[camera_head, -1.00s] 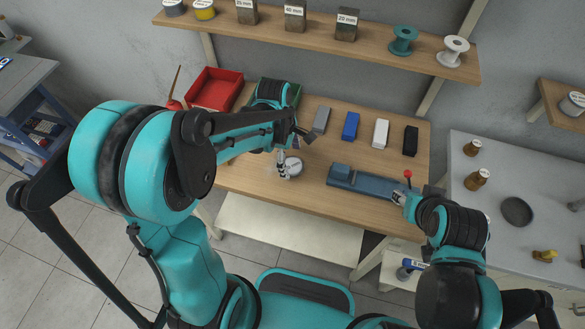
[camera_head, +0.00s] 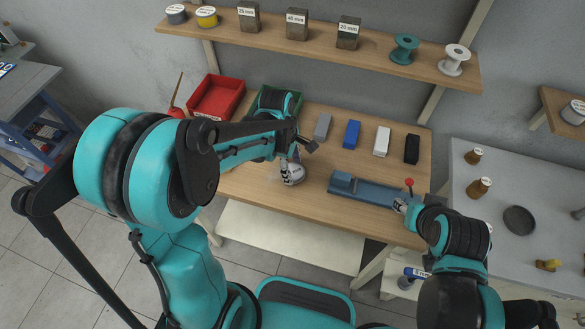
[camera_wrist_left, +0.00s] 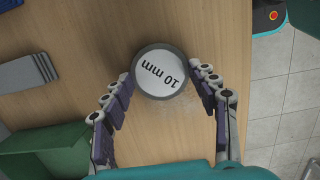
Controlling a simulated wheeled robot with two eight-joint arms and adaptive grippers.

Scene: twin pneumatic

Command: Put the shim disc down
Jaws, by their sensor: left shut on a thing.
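The shim disc (camera_wrist_left: 162,74) is a round grey disc with a white face marked "10 mm", upside down in the left wrist view. It also shows small in the head view (camera_head: 293,176), over the front left part of the wooden table. My left gripper (camera_wrist_left: 160,82) is shut on the disc, with one finger on each side of its rim. The face of the disc points to the wrist camera. I cannot tell whether its underside touches the table. My right gripper (camera_head: 402,203) is by the right end of the blue vise; its fingers are too small to read.
The blue vise (camera_head: 365,189) with a red-knobbed lever lies right of the disc. Grey, blue, white and black blocks (camera_head: 352,134) stand in a row behind. A red bin (camera_head: 214,95) and a green bin (camera_head: 297,96) stand back left. Bare wood surrounds the disc.

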